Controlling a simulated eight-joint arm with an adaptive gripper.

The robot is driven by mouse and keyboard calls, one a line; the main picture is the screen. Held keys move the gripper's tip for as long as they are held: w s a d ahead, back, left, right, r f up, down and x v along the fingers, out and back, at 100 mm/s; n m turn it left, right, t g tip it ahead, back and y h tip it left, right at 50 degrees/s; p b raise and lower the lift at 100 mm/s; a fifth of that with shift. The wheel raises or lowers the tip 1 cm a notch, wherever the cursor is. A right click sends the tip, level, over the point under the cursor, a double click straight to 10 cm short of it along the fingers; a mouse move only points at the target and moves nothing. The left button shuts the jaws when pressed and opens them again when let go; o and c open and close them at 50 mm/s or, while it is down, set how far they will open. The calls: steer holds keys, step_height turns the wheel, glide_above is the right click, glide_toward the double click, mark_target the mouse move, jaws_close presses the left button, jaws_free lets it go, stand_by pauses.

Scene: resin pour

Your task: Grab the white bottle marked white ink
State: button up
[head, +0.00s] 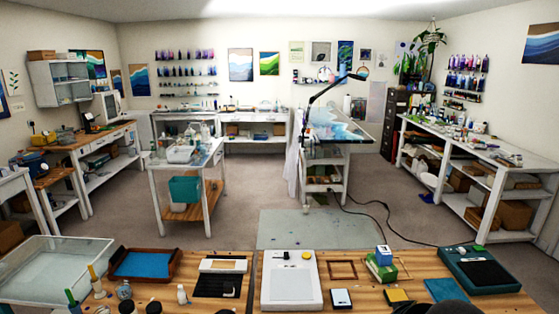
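A small white bottle (182,294) stands upright on the near wooden table, left of the black mat. Its label is too small to read, so I cannot tell whether it is the one marked white ink. Other pale bottles (205,131) stand on the white cart in the middle of the room, also with unreadable labels. My gripper does not show clearly in the head view. A dark rounded shape cut off at the bottom edge, right of centre, cannot be made out.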

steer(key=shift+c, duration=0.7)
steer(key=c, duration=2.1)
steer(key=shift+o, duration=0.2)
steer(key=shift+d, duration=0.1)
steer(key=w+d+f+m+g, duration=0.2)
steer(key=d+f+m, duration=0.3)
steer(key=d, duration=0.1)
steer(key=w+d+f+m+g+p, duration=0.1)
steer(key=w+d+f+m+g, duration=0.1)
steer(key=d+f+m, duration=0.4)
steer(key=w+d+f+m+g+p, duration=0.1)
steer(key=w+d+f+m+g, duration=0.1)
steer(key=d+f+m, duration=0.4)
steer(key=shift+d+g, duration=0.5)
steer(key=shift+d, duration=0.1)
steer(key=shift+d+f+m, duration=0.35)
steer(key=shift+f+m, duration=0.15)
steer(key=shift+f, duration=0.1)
